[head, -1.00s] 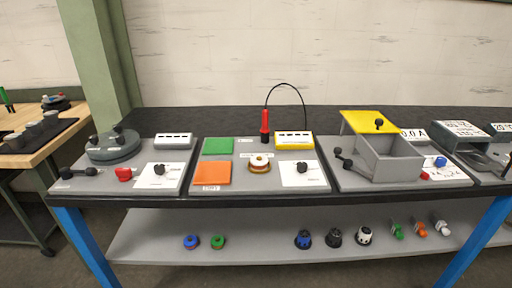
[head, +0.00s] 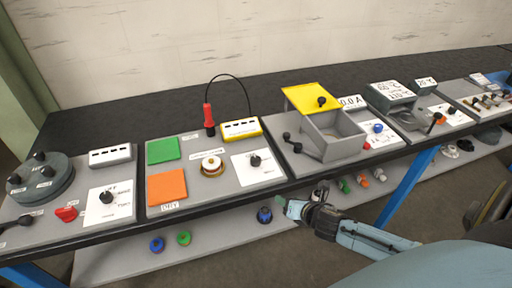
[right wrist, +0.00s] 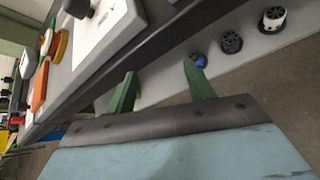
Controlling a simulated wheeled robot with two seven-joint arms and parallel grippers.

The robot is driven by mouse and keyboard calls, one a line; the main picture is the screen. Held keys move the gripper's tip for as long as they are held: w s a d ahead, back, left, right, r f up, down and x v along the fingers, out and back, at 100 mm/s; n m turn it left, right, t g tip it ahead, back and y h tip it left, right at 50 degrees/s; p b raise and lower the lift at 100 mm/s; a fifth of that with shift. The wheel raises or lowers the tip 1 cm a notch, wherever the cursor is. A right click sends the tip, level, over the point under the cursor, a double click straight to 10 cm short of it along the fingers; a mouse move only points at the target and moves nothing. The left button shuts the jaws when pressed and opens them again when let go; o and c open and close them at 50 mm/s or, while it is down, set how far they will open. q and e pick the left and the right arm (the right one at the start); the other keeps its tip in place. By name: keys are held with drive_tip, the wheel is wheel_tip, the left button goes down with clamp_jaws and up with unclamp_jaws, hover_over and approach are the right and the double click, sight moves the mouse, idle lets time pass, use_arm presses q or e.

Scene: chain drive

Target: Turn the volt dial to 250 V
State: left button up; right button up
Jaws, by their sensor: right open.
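A black dial knob (head: 255,160) stands on a white scale plate (head: 267,172) on the middle panel, in front of a yellow meter box (head: 241,128). A second black knob (head: 107,197) stands on a white plate on the left panel. The scale print is too small to read, so I cannot tell which knob is the volt dial or where it points. My right gripper (head: 283,205) is in front of the bench edge, below and right of the middle knob, apart from it. In the right wrist view it is open and empty (right wrist: 162,88). My left gripper is not in view.
A red probe (head: 208,117) with a black cable stands behind the middle panel. A grey box (head: 335,143) with a black crank is to its right. The bench's front edge lies between my gripper and the panels. Several parts, including a blue one (head: 265,215), are on the lower shelf.

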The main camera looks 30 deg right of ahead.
sight(258, 161)
drive_tip(key=w+a+r+n+t+y+p, duration=0.1)
drive_tip(key=w+a+r+n+t+p, duration=0.2)
drive_tip(key=r+n, duration=0.65)
use_arm(q)
drive_tip(key=b, duration=0.1)
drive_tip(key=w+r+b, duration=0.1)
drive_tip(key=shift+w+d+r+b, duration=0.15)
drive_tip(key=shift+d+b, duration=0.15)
drive_tip(key=shift+b, duration=0.1)
use_arm(e)
drive_tip(key=w+f, duration=0.1)
drive_tip(key=w, duration=0.3)
drive_tip(key=w+f+m, duration=0.1)
drive_tip(key=w, duration=0.3)
drive_tip(key=w+f+m, duration=0.1)
drive_tip(key=w, duration=0.3)
drive_tip(key=shift+w+d+m+g, duration=0.1)
drive_tip(key=shift+w+m+g, duration=0.2)
drive_tip(key=shift+g, duration=0.1)
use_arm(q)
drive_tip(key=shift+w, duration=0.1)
use_arm(e)
drive_tip(key=c, duration=1)
